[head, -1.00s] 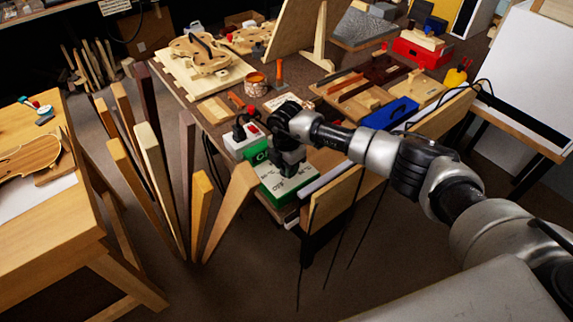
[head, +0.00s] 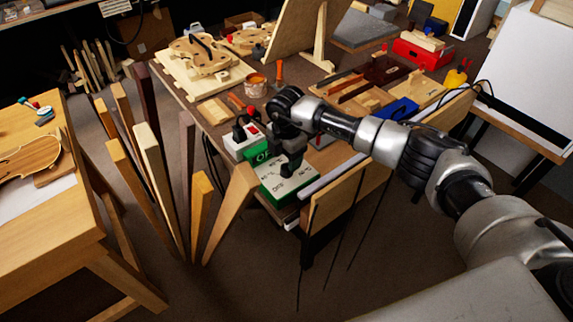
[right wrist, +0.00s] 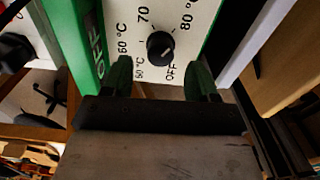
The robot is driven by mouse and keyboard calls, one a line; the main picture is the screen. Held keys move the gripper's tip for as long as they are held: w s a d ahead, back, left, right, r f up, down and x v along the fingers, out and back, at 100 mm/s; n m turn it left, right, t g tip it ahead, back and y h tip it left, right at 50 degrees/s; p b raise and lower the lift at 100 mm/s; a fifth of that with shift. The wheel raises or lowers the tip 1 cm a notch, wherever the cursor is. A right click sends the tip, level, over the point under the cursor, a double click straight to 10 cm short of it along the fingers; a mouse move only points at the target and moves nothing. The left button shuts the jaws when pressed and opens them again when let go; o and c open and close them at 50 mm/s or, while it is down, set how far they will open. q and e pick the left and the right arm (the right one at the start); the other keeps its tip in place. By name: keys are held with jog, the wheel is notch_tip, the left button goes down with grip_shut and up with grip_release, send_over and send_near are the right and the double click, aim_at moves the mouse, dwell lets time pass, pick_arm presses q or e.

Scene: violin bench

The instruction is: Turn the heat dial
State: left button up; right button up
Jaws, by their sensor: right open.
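The heat dial (right wrist: 160,47) is a round black knob with a white pointer mark on a white panel printed with temperatures and OFF. My right gripper (right wrist: 160,80) is open, its two green-tipped fingers just below the dial in the right wrist view, one toward each side. The fingers look apart from the knob; the depth between them is hard to judge. In the head view, my right gripper (head: 290,172) hangs over the green box with the white panel (head: 274,188). The dial cannot be made out there. My left gripper is out of view.
A white power block (head: 238,147) with a red switch and black plug stands beside the box. Wooden boards (head: 228,213) lean at the bench's left end. Violin bodies (head: 200,52), tools and a blue case (head: 402,108) lie on the bench beyond.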

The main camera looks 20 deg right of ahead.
aim_at(287, 167)
notch_tip(287, 167, up, 7)
jog(key=shift+f, duration=0.15)
dwell(0.4)
